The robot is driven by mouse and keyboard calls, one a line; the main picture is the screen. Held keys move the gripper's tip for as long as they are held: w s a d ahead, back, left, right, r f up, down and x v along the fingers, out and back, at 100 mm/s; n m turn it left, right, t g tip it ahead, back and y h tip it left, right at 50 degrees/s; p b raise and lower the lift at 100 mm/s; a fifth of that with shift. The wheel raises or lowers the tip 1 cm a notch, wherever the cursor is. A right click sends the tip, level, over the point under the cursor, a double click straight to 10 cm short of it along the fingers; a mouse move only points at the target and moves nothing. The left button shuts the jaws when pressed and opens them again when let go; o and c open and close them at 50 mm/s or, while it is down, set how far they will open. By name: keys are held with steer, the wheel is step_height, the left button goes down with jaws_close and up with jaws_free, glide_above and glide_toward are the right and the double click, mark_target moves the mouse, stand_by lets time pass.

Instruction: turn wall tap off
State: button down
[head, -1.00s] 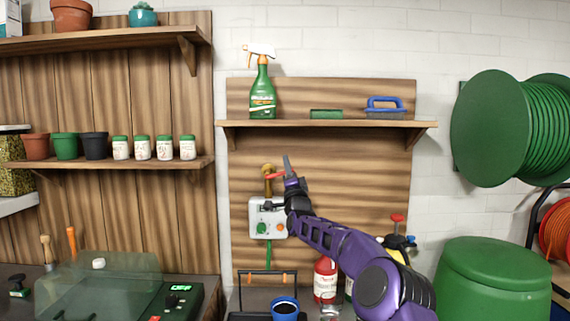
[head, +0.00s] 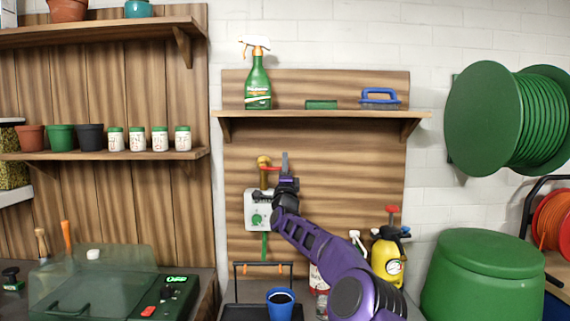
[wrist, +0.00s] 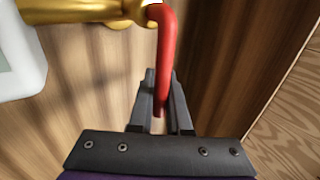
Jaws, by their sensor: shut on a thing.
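The wall tap (head: 264,162) is a brass fitting on the wooden panel, above a white control box. It also shows at the top of the wrist view (wrist: 75,11). Its red lever (wrist: 165,45) leaves the brass body, bends, and runs down between my fingers. In the head view, a small part of the red lever (head: 269,168) shows between the tap and my gripper. My gripper (head: 285,163) is just right of the tap, with its fingers upright. In the wrist view my gripper (wrist: 163,108) is shut on the lever's end.
The white control box (head: 258,209) is just below the tap. A wooden shelf (head: 320,114) with a green spray bottle (head: 257,85) is above. A yellow sprayer (head: 387,256) and a blue cup (head: 280,303) stand below. A green hose reel (head: 490,118) is at right.

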steer(key=c, duration=0.9)
jaws_free()
steer(key=shift+o, duration=0.2)
steer(key=shift+s+f, duration=0.1)
steer(key=shift+s, duration=0.05)
steer(key=b+v, duration=0.1)
steer(key=v, duration=1.6)
